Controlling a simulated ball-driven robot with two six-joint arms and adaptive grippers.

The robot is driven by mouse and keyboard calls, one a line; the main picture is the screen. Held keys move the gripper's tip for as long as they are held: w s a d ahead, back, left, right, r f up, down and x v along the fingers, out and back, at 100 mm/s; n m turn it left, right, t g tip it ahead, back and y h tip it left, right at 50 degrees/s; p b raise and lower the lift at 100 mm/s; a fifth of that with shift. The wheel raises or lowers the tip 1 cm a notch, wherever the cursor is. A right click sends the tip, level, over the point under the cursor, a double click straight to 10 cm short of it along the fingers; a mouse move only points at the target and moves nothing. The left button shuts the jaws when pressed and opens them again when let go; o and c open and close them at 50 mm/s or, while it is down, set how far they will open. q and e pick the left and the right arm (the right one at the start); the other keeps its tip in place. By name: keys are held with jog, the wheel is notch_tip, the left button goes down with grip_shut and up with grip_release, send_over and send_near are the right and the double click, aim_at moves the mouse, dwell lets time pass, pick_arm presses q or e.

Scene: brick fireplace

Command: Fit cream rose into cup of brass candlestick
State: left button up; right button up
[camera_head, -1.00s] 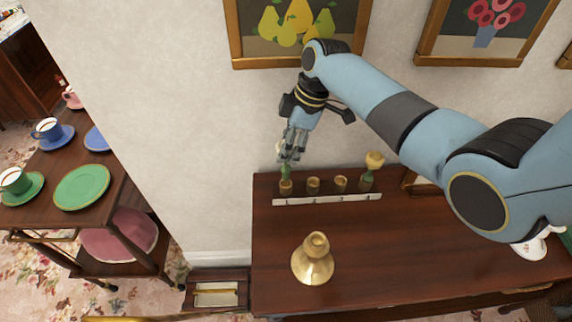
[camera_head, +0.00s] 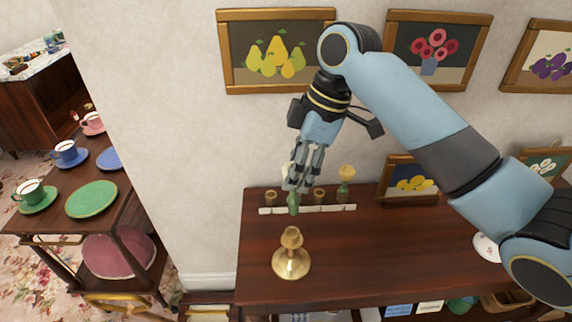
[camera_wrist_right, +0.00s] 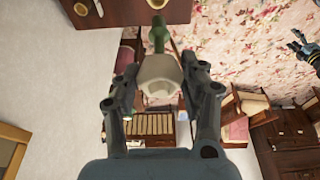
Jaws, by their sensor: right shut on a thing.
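My right gripper (camera_head: 296,180) is shut on the cream rose (camera_wrist_right: 160,80), a pale faceted bloom between the two fingers in the right wrist view. Its green stem (camera_head: 293,203) points down below the fingers in the head view, in front of the rack. The brass candlestick (camera_head: 291,262) stands upright on the dresser, with its cup (camera_head: 291,235) on top. The rose is above and behind that cup in the picture, apart from it. A dark gripper, apparently my left (camera_wrist_right: 303,46), shows at the right edge of the wrist view; its jaws are unclear.
A framed picture (camera_head: 408,182) leans on the wall to the right.

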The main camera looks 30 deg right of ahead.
aim_at(295, 199)
jog(key=shift+w+f, duration=0.1)
jog(key=shift+w, duration=0.1)
jog(key=shift+s, duration=0.1)
jog(key=shift+f, duration=0.35)
jog(key=shift+f+b, duration=0.3)
jog(key=shift+b, duration=0.05)
jog(key=shift+f, duration=0.35)
jog(key=shift+f+b, duration=0.65)
jog(key=shift+f, duration=0.2)
jog(key=shift+f+b, duration=0.45)
jog(key=shift+f, duration=0.6)
pick_arm(q)
jog(key=w+f, duration=0.2)
jog(key=shift+f, duration=0.4)
jog(key=shift+s, duration=0.15)
